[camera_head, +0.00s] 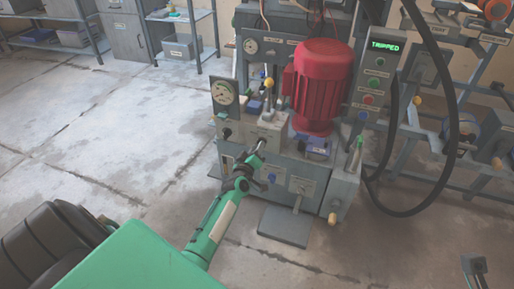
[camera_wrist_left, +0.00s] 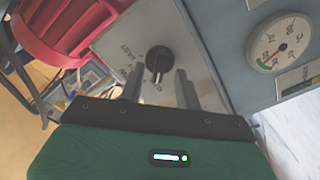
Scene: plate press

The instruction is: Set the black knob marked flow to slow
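The black knob (camera_wrist_left: 158,61) sits on a grey plate (camera_wrist_left: 115,40) in the left wrist view. A pale pointer line runs down its face, and "FAST" is printed beside it. Other lettering near it is partly hidden by a finger. My left gripper (camera_wrist_left: 159,82) is open, with its two fingers apart and the knob showing in the gap between them, not gripped. In the head view my left gripper (camera_head: 261,146) is close in front of the press panel below the knob's plate (camera_head: 257,130). My right gripper (camera_head: 473,263) shows small at the lower right edge; its opening is unclear.
A red motor (camera_head: 320,85) stands right beside the knob's plate. A control box (camera_head: 376,75) reads "TRIPPED". A thick black hose (camera_head: 452,120) loops at the right. The floor at left is clear.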

